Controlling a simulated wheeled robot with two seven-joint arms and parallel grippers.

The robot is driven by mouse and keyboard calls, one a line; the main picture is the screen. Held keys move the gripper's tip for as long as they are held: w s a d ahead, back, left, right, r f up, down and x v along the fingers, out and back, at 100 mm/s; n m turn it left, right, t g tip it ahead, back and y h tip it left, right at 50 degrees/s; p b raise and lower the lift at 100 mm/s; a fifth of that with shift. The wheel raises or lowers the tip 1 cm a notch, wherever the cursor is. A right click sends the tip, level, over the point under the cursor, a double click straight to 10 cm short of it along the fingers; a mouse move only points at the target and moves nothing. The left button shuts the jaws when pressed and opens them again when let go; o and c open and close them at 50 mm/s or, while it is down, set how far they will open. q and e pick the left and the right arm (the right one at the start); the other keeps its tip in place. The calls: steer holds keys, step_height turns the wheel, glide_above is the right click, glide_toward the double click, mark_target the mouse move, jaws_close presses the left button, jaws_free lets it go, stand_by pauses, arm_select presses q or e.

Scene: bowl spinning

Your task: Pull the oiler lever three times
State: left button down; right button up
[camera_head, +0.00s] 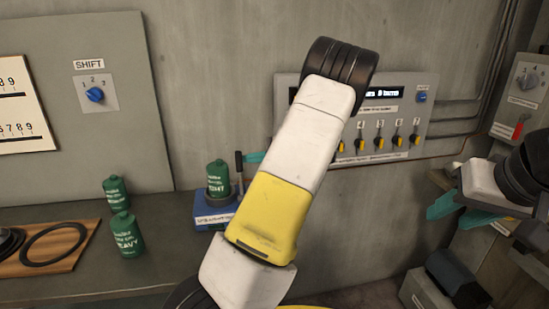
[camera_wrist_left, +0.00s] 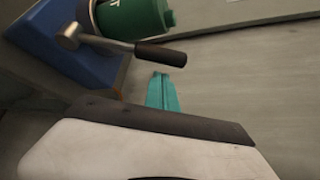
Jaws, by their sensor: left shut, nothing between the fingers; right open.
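The oiler has a blue base (camera_head: 208,216) and a green bottle (camera_head: 218,178) set in it, on the bench left of my left arm. Its lever (camera_head: 239,165) has a dark handle and stands nearly upright beside the bottle. My left gripper (camera_head: 254,157) shows as a small teal tip just right of the lever; my forearm hides the rest. In the left wrist view, its teal fingers (camera_wrist_left: 163,92) are together and empty near the lever handle (camera_wrist_left: 162,55); contact is unclear. My right gripper (camera_head: 458,212) is open at the right, far from the oiler.
Two loose green bottles (camera_head: 124,235) stand on the bench left of the oiler. A wooden board (camera_head: 45,259) with a black ring lies at the far left. A wall panel (camera_head: 290,85) with yellow switches is behind my left arm. A grey box (camera_head: 430,285) stands at lower right.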

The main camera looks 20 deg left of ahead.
arm_select(q)
steer(key=shift+s+r, duration=0.3)
steer(key=shift+s, duration=0.2)
steer(key=shift+s+d, duration=0.1)
steer(key=s+d+n+y, duration=0.6)
steer(key=s+n, duration=0.3)
steer(key=s, duration=0.2)
steer(key=shift+d+r, duration=0.3)
steer(key=shift+r, duration=0.05)
stand_by(0.7)
